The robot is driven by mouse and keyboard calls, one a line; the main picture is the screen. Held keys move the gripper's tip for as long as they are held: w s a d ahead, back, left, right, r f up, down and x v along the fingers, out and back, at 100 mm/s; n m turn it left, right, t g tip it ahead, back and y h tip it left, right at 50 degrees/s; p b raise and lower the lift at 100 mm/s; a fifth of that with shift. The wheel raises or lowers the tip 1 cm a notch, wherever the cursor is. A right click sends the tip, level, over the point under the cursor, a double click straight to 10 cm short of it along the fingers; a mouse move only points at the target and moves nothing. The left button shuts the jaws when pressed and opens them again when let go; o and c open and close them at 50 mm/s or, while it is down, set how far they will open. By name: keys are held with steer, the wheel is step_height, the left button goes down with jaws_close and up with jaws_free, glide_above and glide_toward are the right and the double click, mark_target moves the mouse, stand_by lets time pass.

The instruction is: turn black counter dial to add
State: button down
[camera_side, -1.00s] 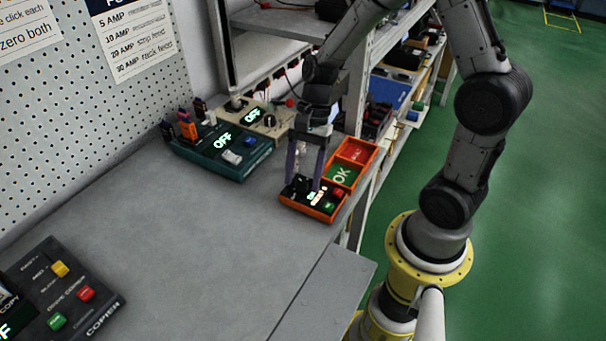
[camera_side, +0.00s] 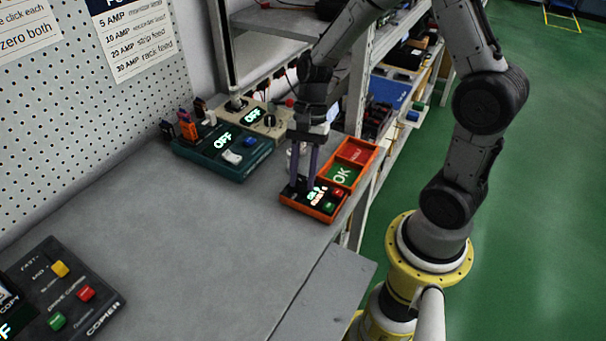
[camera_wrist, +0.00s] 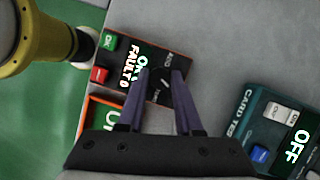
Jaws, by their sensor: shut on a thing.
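The counter (camera_side: 325,212) is a small orange-edged box with a black face near the bench's right edge. In the wrist view its face (camera_wrist: 128,45) shows a lit display, partly hidden, reading FAULT 0, beside a green button (camera_wrist: 109,41) and a red button (camera_wrist: 99,74). My gripper (camera_side: 303,188) points down at the face. In the wrist view my gripper (camera_wrist: 161,76) is shut on the black dial (camera_wrist: 160,75), one purple finger on each side. A white mark shows on the dial and ADD is printed near it; the exact setting is hard to tell.
An orange tray (camera_side: 369,149) with red and green OK sections adjoins the counter. A teal tester (camera_side: 218,164) reading OFF stands to the left, with a beige unit (camera_side: 270,110) behind. A dark copier panel (camera_side: 75,262) is at front left. The middle bench is clear.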

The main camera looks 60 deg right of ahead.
steer(key=n, duration=0.2)
steer(key=n+g+h, duration=0.1)
steer(key=n, duration=0.2)
steer(key=shift+w+a+g, duration=0.1)
steer(key=shift+w+g, duration=0.05)
steer(key=shift+g, duration=0.15)
steer(key=n, duration=0.2)
steer(key=n+g+h, duration=0.1)
steer(key=n, duration=0.2)
steer(key=shift+n+h, duration=0.3)
steer(key=c, duration=0.6)
jaws_free()
steer(key=shift+a, duration=0.1)
steer(key=shift+w+v, duration=0.1)
steer(key=shift+v, duration=3.4)
steer(key=shift+w+v, duration=0.15)
steer(key=shift+v, duration=3.35)
steer(key=shift+a+f, duration=0.1)
